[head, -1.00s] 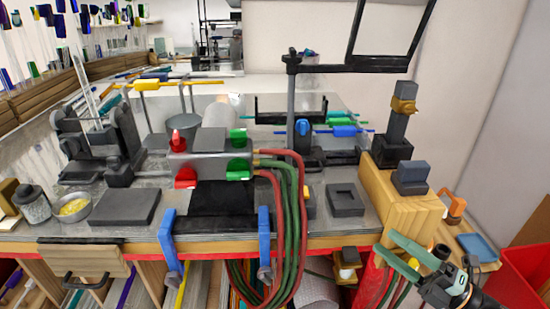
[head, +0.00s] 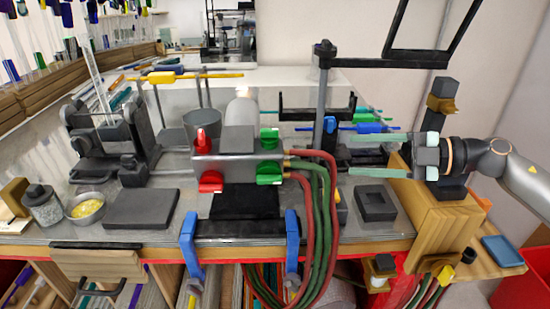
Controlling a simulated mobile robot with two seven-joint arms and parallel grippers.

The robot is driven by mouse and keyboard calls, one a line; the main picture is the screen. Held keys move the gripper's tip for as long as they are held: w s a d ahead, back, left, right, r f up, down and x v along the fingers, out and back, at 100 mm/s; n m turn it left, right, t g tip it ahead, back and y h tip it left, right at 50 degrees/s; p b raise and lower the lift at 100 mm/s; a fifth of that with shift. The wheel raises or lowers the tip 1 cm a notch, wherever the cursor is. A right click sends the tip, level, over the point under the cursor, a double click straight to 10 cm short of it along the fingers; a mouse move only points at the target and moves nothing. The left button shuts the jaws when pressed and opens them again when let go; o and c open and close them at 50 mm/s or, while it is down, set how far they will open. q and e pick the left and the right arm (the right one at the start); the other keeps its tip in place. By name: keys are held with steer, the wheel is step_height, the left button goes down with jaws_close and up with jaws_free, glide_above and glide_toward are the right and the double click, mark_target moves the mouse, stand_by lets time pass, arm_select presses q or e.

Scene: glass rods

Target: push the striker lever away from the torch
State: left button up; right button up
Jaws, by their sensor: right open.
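The torch (head: 235,157) is a grey block with red and green knobs at the middle of the bench. Red and green hoses run from its right side. A wooden stand (head: 433,212) at the bench's right end carries a dark upright post with a brass-coloured collar (head: 441,103); I take this to be the striker, but cannot tell which part is its lever. My right gripper (head: 352,155) comes in from the right, in front of the post's lower part, and hides some of it. Its two pale green fingers point left, apart, with nothing between them. My left gripper is not seen.
A black frame on a grey post (head: 322,95) stands behind the right gripper's fingertips. A dark square block with a recess (head: 375,203) lies below the fingers. Blue clamps (head: 188,240) grip the bench's front edge. A flat dark slab (head: 141,208) lies at left.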

mark_target(295, 164)
steer(key=shift+g, duration=0.3)
steer(key=p+x, duration=0.1)
steer(key=x, duration=0.3)
steer(key=f+x, duration=0.1)
steer(key=x, duration=0.3)
steer(key=p+x, duration=0.1)
steer(key=x, duration=0.3)
steer(key=shift+a+f+p, duration=0.2)
steer(key=shift+f+p, duration=0.05)
steer(key=shift+p, duration=0.05)
steer(key=shift+w+a+f, duration=0.1)
steer(key=shift+a+f, duration=0.1)
steer(key=shift+a, duration=0.2)
jaws_close()
stand_by(0.3)
